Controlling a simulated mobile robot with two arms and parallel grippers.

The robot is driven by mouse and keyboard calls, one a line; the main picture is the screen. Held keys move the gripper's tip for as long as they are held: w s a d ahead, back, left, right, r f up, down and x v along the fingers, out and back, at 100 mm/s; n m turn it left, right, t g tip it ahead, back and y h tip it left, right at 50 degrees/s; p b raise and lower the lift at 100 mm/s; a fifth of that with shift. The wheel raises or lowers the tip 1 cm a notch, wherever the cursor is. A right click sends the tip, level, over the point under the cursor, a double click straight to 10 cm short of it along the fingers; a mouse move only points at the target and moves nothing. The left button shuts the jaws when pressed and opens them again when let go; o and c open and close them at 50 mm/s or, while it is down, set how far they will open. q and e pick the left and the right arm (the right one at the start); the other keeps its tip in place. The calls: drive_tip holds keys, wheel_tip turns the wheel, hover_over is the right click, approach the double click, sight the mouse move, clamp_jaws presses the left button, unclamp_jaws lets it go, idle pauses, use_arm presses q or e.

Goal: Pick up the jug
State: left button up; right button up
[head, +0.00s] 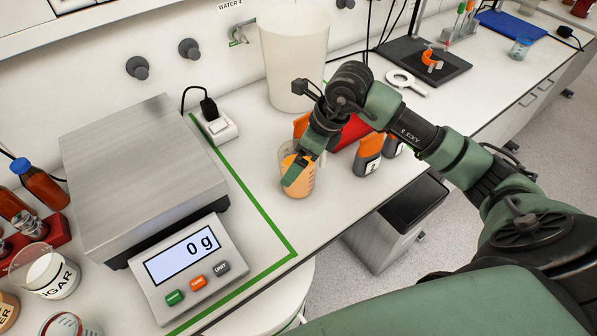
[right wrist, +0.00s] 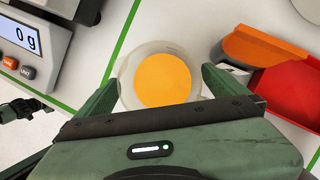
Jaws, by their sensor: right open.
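The jug (head: 304,187) is a clear vessel with orange liquid, standing upright on the white bench just right of the green line. In the right wrist view the jug (right wrist: 163,80) shows from above, its round rim between my fingers. My right gripper (head: 297,168) is open at the jug, one green finger hiding part of its front in the head view. In the right wrist view the open fingers of my right gripper (right wrist: 157,82) lie on either side of the jug. I cannot tell whether they touch it.
A scale (head: 145,175) reading 0 g stands left, inside the green line. Dark orange-topped containers (head: 368,158) and a large white bucket (head: 295,60) are nearby.

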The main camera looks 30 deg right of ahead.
drive_tip(key=shift+r, duration=0.1)
drive_tip(key=c, duration=2)
drive_tip(key=shift+w, duration=0.1)
drive_tip(key=shift+c, duration=0.2)
wheel_tip(320, 180, up, 20)
drive_tip(key=b, duration=0.3)
